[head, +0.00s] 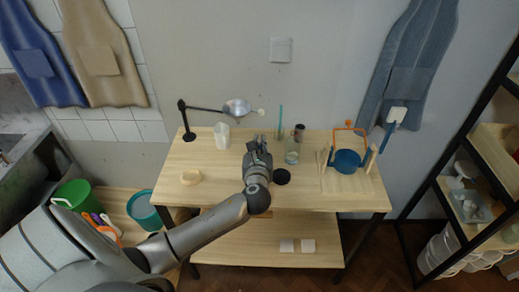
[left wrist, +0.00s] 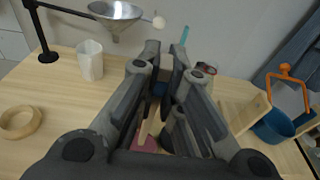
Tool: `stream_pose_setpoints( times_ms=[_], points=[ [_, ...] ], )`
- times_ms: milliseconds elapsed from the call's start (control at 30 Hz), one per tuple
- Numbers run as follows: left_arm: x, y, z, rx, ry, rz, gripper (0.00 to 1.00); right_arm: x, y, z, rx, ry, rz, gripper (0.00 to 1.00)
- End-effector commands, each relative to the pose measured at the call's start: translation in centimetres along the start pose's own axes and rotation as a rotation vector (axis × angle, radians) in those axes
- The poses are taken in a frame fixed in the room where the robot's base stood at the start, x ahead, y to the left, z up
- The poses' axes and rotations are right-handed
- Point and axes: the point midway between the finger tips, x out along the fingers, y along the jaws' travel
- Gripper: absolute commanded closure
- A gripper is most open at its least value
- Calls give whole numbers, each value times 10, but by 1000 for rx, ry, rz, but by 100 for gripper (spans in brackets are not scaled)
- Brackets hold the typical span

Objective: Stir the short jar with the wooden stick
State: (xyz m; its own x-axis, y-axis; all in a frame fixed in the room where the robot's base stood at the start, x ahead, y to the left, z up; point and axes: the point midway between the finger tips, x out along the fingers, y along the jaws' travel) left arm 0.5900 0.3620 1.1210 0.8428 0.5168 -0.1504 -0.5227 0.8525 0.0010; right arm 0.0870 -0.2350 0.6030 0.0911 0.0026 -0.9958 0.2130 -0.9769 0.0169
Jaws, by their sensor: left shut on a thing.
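My left gripper (head: 257,143) is over the middle of the table, pointing at its back edge. In the left wrist view the gripper (left wrist: 165,58) has its fingers around a thin tan strip (left wrist: 146,128), which looks like the wooden stick; most of it is hidden by the fingers. A clear glass jar (head: 292,156) stands just right of the gripper, apparently apart from it. Behind it stands another vessel with a teal stick (head: 280,118). I cannot tell for sure which one is the short jar. My right gripper is not in view.
A black disc (head: 281,177) lies in front of the jar. A blue pot (head: 347,161) with an orange handle is on the right.

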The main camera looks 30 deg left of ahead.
Motion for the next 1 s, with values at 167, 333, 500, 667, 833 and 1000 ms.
stream_pose_setpoints(
  times_ms=[167,333,500,667,833,1000],
  points=[
    [-4,0,15,-3,-2,-1,100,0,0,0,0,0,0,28],
    [-8,0,28,-2,-3,-1,100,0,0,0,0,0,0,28],
    [-12,0,41,-2,-3,-1,100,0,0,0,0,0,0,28],
    [-14,0,46,-1,-1,0,100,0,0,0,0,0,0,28],
    [-14,0,47,-1,0,0,100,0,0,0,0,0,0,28],
    [-14,0,47,-1,-1,0,100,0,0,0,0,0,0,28]
  ],
)
